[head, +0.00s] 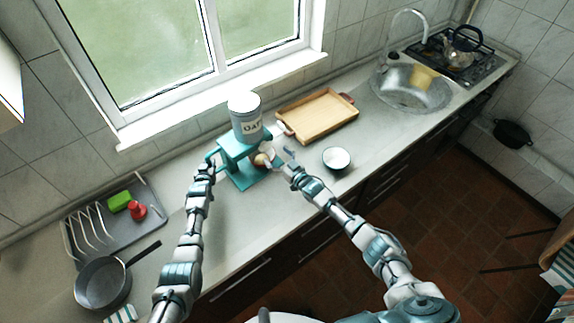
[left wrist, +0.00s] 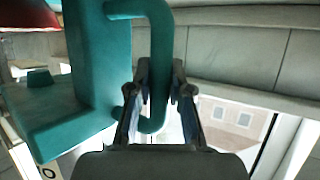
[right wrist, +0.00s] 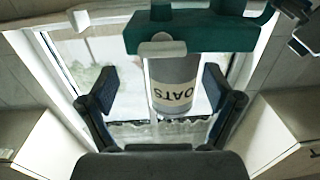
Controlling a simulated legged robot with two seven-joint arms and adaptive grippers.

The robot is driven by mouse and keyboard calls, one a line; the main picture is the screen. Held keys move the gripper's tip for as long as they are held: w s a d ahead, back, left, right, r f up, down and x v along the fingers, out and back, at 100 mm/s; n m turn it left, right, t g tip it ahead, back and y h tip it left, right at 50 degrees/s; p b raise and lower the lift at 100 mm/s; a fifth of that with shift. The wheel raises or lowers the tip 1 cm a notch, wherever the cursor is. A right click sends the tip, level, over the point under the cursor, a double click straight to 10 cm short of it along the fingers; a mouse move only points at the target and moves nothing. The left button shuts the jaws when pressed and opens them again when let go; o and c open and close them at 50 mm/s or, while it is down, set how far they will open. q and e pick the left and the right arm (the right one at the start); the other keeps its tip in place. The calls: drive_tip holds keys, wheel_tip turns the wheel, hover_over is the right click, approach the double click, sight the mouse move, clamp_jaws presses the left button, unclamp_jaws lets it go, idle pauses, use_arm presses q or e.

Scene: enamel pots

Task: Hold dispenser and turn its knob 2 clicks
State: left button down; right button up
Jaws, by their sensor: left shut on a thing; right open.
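The dispenser is a teal stand (head: 238,150) carrying a grey canister (head: 247,125) labelled OATS with a white lid. My left gripper (head: 210,162) is shut on the stand's teal side handle (left wrist: 160,45), which passes between its fingers in the left wrist view. My right gripper (head: 281,156) is open at the dispenser's right front. In the right wrist view, its fingers (right wrist: 157,88) are spread wide, with the canister (right wrist: 175,80) and teal stand (right wrist: 195,32) seen beyond them. A pale, rounded part, seemingly the knob (right wrist: 162,46), shows on the stand, apart from the fingers.
A wooden tray (head: 300,122) lies behind and right of the dispenser. A small white bowl (head: 337,158) stands right of my right gripper. A dish rack (head: 85,225) with a green sponge and red item, and a pan (head: 102,283), are at left. The sink (head: 405,95) is far right.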

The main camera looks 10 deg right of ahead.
use_arm(q)
drive_tip(key=shift+f, duration=0.1)
use_arm(e)
drive_tip(key=v, duration=0.7)
drive_tip(key=shift+d, duration=0.1)
use_arm(q)
drive_tip(key=c, duration=1)
unclamp_jaws()
